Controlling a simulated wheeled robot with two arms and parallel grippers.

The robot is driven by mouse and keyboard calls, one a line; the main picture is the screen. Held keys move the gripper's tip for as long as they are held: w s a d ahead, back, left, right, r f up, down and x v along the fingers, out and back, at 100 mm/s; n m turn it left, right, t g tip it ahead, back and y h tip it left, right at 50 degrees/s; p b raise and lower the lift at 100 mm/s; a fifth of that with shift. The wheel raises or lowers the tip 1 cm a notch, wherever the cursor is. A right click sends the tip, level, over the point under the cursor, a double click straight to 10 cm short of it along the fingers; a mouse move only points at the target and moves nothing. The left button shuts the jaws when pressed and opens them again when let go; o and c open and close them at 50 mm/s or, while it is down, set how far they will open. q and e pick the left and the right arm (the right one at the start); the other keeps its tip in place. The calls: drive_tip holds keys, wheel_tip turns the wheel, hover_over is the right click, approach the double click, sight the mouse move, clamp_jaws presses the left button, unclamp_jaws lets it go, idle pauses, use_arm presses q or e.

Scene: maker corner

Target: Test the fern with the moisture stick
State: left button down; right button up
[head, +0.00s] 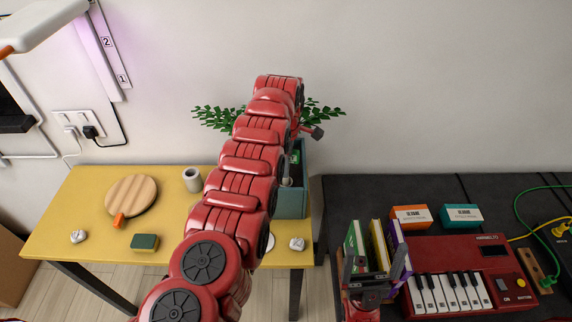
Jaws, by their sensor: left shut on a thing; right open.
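The fern's green leaves (218,118) stick out on both sides of my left arm, which crosses the middle of the head view. Its teal planter (293,205) stands at the yellow table's right end, half covered by the arm. My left gripper (289,172) is nearly all hidden behind that arm, at the planter. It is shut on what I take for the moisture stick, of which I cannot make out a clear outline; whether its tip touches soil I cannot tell. My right gripper (375,270) is open and empty at the lower right, in front of the books.
The yellow table (85,215) holds a round wooden board (132,196), a grey cup (192,179), a sponge (145,242) and crumpled paper (78,237). The dark table (345,190) holds books (380,245), small boxes (410,217) and a red keyboard (462,268).

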use_arm(q)
drive_tip(key=c, duration=0.6)
unclamp_jaws()
drive_tip(key=o, duration=0.6)
drive_tip(key=shift+r, duration=0.2)
